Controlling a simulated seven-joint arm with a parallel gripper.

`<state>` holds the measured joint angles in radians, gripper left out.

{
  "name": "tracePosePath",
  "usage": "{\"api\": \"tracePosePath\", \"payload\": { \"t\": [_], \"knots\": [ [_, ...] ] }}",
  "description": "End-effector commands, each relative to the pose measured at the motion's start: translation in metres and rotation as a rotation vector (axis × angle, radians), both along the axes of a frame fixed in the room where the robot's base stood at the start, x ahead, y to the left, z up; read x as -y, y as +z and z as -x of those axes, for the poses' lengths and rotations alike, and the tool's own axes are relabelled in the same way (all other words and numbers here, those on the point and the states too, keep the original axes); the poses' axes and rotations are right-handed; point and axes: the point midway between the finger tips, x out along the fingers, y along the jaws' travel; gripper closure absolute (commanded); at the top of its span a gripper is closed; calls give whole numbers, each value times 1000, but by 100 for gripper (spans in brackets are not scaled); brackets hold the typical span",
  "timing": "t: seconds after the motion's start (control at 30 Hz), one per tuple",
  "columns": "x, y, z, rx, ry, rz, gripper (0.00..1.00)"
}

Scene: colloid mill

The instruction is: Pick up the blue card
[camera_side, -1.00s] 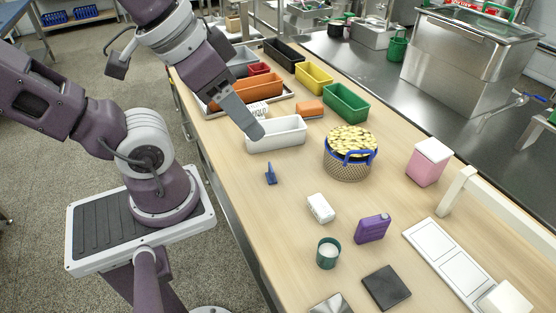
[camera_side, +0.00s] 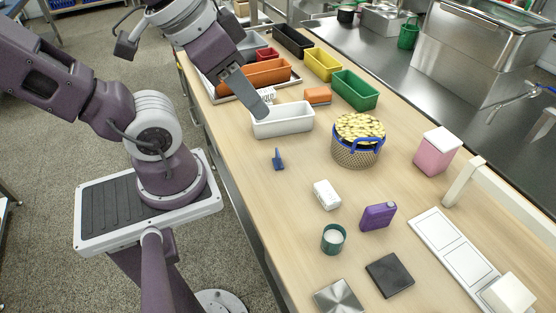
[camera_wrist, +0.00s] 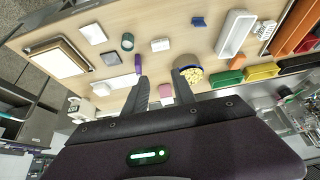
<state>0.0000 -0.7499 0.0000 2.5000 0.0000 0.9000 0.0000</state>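A small blue object (camera_side: 278,159) lies on the wooden table in front of the white bin. It also shows at the top of the wrist view (camera_wrist: 198,21). It is the only loose small blue thing I see on the table, but I cannot tell that it is a flat card. My gripper (camera_side: 264,114) is at the left end of the white bin (camera_side: 284,121), above and behind the blue object and apart from it. In the wrist view my two fingers (camera_wrist: 160,75) stand apart with nothing held between them.
A basket with blue handles (camera_side: 358,150), a white block (camera_side: 327,194), a teal cup (camera_side: 333,239) and a purple bottle (camera_side: 378,216) stand around. Colored bins such as the green one (camera_side: 355,90) are at the back. The table around the blue object is clear.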

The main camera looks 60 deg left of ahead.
Motion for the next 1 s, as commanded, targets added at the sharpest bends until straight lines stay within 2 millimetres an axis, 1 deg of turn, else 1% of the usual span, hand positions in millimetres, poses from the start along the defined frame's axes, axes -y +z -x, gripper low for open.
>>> {"api": "tracePosePath", "payload": {
  "t": [0.07,0.13,0.17,0.27,0.4,0.47,0.5,0.57,0.6,0.67,0.7,0.77,0.8,0.9,1.0],
  "knots": [
    [0,-1,0,-5,-2,-3,68],
    [-4,-7,-4,-54,-18,-32,68],
    [-8,-12,-6,-93,-31,-58,68],
    [-25,-39,-18,-286,-115,-194,68],
    [-55,-85,-41,-562,-292,-455,68],
    [-66,-106,-51,-667,-381,-572,68],
    [-73,-121,-58,-733,-446,-652,68],
    [-83,-143,-69,-823,-551,-775,68],
    [-89,-159,-76,-880,-627,-857,68],
    [-97,-184,-86,-957,-743,-980,68],
    [-102,-202,-93,-1002,-828,-1062,68],
    [-108,-229,-101,-1058,-953,-1176,68],
    [-111,-245,-105,-1089,-1032,-1243,68],
    [-118,-279,-111,-1137,-1190,-1365,68],
    [-122,-297,-113,-1157,-1279,-1427,68]
  ]
}}
